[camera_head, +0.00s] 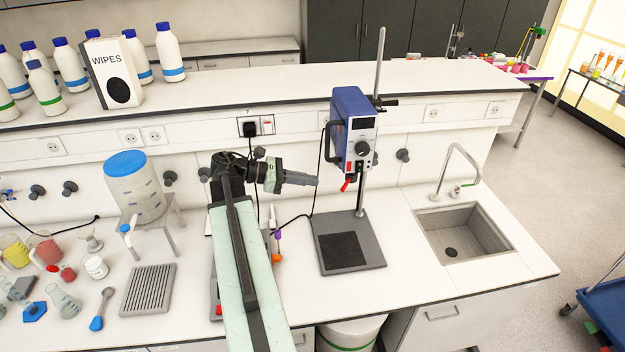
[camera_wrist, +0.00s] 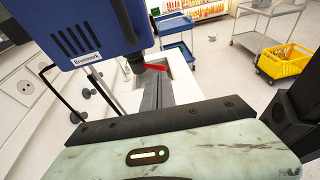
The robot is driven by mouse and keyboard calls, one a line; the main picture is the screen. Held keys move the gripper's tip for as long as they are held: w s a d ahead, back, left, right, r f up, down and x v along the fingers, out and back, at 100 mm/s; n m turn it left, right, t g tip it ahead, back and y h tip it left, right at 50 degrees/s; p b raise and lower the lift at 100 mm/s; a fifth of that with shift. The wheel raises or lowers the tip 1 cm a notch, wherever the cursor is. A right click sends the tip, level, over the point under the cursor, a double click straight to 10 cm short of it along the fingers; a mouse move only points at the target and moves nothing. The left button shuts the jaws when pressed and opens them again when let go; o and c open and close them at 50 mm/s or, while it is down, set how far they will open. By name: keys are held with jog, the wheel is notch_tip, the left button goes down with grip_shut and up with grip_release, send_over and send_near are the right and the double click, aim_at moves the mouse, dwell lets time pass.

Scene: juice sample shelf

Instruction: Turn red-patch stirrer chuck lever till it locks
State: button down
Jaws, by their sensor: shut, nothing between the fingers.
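The blue overhead stirrer (camera_head: 352,112) hangs on an upright rod above a grey base plate (camera_head: 372,256). Its front has a dark display, a knob and a small red patch (camera_head: 348,167). The red chuck lever (camera_head: 346,185) sticks out below the housing, towards the lower left. In the wrist view the stirrer (camera_wrist: 85,35) fills the upper left, and the red lever (camera_wrist: 155,67) points right from the dark chuck (camera_wrist: 135,63). My gripper (camera_head: 314,180) is shut and empty, to the left of the lever and apart from it in the head view.
A sink (camera_head: 465,232) with a tap lies to the right. A white tank with a blue lid (camera_head: 127,165) stands on a stand at the left, near a ribbed grey tray (camera_head: 149,290). The bench between base plate and sink is clear.

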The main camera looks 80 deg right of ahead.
aim_at(348, 180)
jog(key=b+x, duration=0.2)
jog(key=x, duration=0.8)
jog(key=shift+s+d+f, duration=0.15)
jog(key=shift+s, duration=0.2)
jog(key=shift+d, duration=0.2)
jog(key=shift+a, duration=0.15)
